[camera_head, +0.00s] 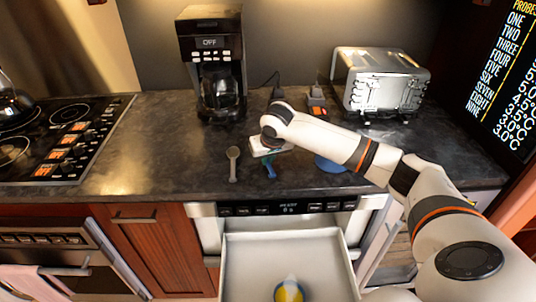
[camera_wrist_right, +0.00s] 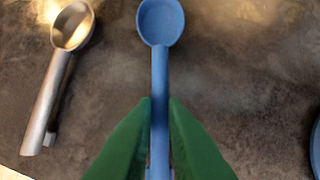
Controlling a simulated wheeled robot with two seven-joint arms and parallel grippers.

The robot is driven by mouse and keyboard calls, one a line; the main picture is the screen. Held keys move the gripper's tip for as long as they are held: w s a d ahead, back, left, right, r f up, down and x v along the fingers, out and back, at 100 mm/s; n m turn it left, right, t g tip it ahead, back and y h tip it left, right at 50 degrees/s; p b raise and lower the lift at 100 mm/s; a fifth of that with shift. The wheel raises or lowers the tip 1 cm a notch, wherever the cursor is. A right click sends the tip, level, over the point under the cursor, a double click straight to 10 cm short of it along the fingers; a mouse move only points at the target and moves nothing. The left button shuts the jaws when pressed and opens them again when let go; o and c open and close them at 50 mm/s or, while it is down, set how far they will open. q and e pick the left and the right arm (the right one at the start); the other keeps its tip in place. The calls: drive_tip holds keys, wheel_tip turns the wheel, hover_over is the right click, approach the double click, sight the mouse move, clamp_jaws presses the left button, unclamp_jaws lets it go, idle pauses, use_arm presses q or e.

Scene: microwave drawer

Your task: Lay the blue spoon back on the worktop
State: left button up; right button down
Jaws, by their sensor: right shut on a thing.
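The blue spoon (camera_wrist_right: 160,62) is in my right gripper (camera_wrist_right: 160,110), whose two green fingers close on its handle in the right wrist view. Its bowl points away from the fingers, over the dark worktop (camera_wrist_right: 240,60). In the head view, the blue spoon (camera_head: 270,170) shows only in part below my right gripper (camera_head: 268,158), over the front part of the worktop (camera_head: 150,140). I cannot tell whether the spoon touches the worktop. My left gripper is not in view.
A blue disc (camera_head: 330,164) is to the right, partly behind my arm. The open drawer (camera_head: 255,262) below holds a coloured ball (camera_head: 289,291). A coffee maker (camera_head: 212,62) and toaster (camera_head: 378,82) stand behind.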

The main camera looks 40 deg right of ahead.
drive_tip(key=shift+f, duration=0.35)
idle(0.4)
drive_tip(key=c, duration=1.4)
unclamp_jaws()
drive_tip(key=v, duration=1.2)
